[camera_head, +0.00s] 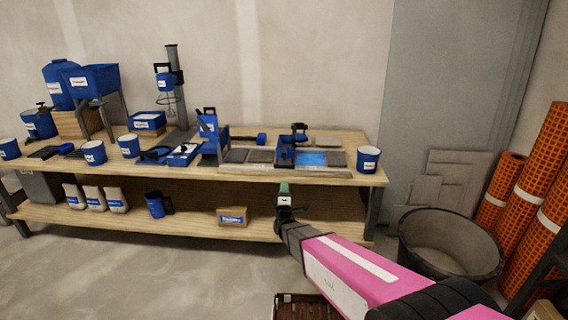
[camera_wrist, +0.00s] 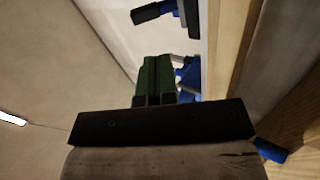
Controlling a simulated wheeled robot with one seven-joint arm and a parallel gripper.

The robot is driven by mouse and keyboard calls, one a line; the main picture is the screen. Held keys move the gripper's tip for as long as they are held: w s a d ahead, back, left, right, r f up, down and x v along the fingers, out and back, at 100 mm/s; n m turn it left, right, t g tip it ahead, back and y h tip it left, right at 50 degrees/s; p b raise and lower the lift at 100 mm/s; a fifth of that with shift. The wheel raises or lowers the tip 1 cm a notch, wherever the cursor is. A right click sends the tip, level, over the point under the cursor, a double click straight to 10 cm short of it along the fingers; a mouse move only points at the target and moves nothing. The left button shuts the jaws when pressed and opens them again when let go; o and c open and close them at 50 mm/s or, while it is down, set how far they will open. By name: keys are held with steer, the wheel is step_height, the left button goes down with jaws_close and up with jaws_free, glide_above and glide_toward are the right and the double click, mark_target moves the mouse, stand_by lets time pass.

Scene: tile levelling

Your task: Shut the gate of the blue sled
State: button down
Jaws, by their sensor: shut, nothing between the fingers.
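The blue sled (camera_head: 285,153) appears to stand on the bench top, right of centre in the head view, with a black handle-like part (camera_head: 299,129) above it. Its gate is too small to tell apart, so I cannot see whether it is open. My gripper (camera_head: 284,188), with green fingers, is in front of the bench's front edge, just below the sled in the picture. It is shut and empty. In the wrist view my gripper (camera_wrist: 156,72) points toward blue and black parts (camera_wrist: 185,75) that I cannot identify surely.
The wooden bench (camera_head: 330,176) carries grey tiles (camera_head: 262,156), a bright blue patch (camera_head: 311,158) beside the sled, and a blue bucket (camera_head: 368,158) at the right end. Blue tools and containers crowd its left. A black tub (camera_head: 450,242) stands on the floor at right.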

mark_target(284, 153)
steer(key=shift+s+a+r+t+h, duration=0.1)
steer(key=shift+s+a+t+h, duration=0.1)
steer(key=shift+s+t+h, duration=0.2)
steer(key=shift+s+a+t+h, duration=0.2)
steer(key=shift+s+h, duration=0.1)
steer(key=shift+s, duration=0.2)
steer(key=shift+r, duration=0.1)
steer(key=x, duration=1.4)
steer(key=shift+w+r+g, duration=0.2)
steer(key=shift+r+g, duration=0.4)
steer(key=shift+g, duration=0.2)
steer(key=w+r+g, duration=0.1)
steer(key=g, duration=0.1)
steer(key=shift+w+r+g, duration=0.15)
steer(key=shift+r+g, duration=0.05)
steer(key=shift+g, duration=0.1)
steer(key=shift+r+x, duration=0.25)
steer(key=shift+x, duration=1.1)
steer(key=shift+w+r, duration=0.1)
